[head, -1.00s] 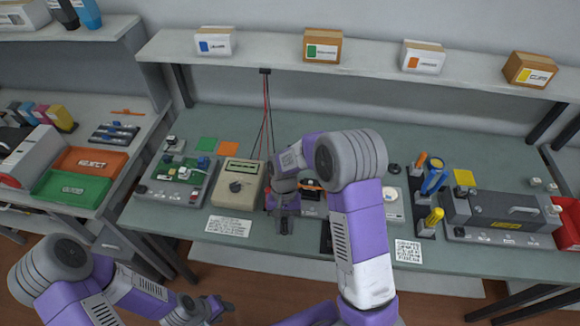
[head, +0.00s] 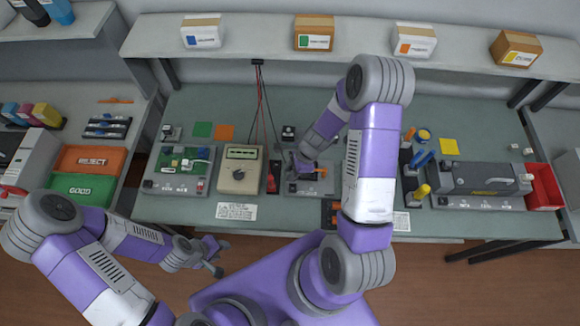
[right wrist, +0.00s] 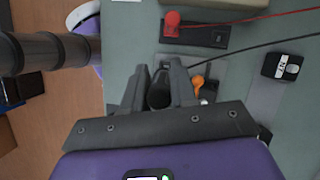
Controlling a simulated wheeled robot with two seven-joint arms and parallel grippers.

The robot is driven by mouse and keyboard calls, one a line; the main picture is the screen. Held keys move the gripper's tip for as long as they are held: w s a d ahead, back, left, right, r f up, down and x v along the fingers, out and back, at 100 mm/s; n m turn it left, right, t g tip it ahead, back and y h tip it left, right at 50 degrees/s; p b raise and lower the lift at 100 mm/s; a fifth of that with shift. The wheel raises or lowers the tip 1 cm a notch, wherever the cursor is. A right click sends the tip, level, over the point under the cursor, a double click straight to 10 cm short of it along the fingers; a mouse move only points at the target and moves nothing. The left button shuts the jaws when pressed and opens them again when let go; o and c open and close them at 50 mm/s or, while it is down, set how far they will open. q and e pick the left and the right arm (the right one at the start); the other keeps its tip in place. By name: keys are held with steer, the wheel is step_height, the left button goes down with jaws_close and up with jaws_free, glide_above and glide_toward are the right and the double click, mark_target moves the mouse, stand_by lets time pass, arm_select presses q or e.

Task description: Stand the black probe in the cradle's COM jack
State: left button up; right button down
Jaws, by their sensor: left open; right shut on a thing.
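My right gripper (head: 303,166) is over a low grey base (head: 325,188), which appears to be the cradle. In the right wrist view my right gripper (right wrist: 165,76) is shut on the black probe (right wrist: 159,94), whose black round end faces the camera. A thin black cable runs off to the right. The probe's tip and the COM jack are hidden, so I cannot tell whether the tip touches the cradle. An orange part (right wrist: 197,82) shows right beside the fingers. My left gripper (head: 213,256) is open and empty, in front of the bench.
A red probe (head: 272,178) sits in a dark holder between the cradle and the beige meter (head: 240,169). A small black block (head: 288,132) stands behind the cradle. A board with a green circuit (head: 180,168) lies left; dark and yellow tools (head: 419,190) stand right.

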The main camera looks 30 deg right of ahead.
steer(key=shift+w+f+b, duration=0.1)
steer(key=shift+f+b, duration=1.65)
steer(key=shift+f, duration=0.55)
steer(key=shift+f+b, duration=1.75)
steer(key=shift+f, duration=0.1)
steer(key=shift+f, duration=0.2)
steer(key=c, duration=0.8)
jaws_free()
steer(key=w+p+v, duration=0.1)
steer(key=v, duration=0.6)
steer(key=shift+s+r, duration=0.35)
steer(key=shift+s, duration=0.2)
steer(key=shift+d, duration=0.15)
